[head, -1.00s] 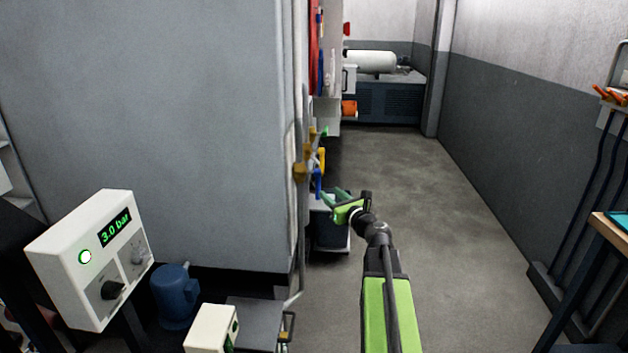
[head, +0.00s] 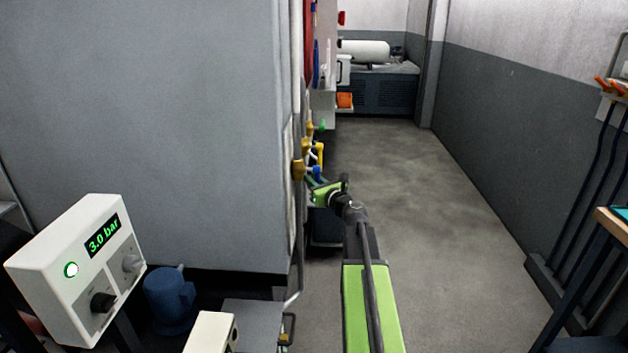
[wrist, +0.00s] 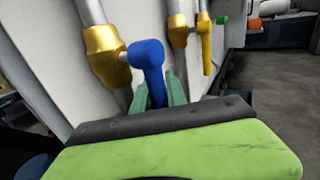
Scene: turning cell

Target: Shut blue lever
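The blue lever (wrist: 148,62) sits on a brass valve (wrist: 106,55) on a grey pipe in the wrist view. Its handle points down, roughly along the pipe. My gripper (wrist: 158,92) has its two green fingers on either side of the handle's lower part. The fingers look apart, with a small gap at the right one; whether the left one touches is unclear.
A yellow lever (wrist: 206,45) on another brass valve is just beyond, with a green lever (wrist: 222,20) further back. The grey cabinet (head: 150,130) stands left of my arm. The floor aisle (head: 430,210) to the right is clear. A box reading 3.0 bar (head: 75,265) is front left.

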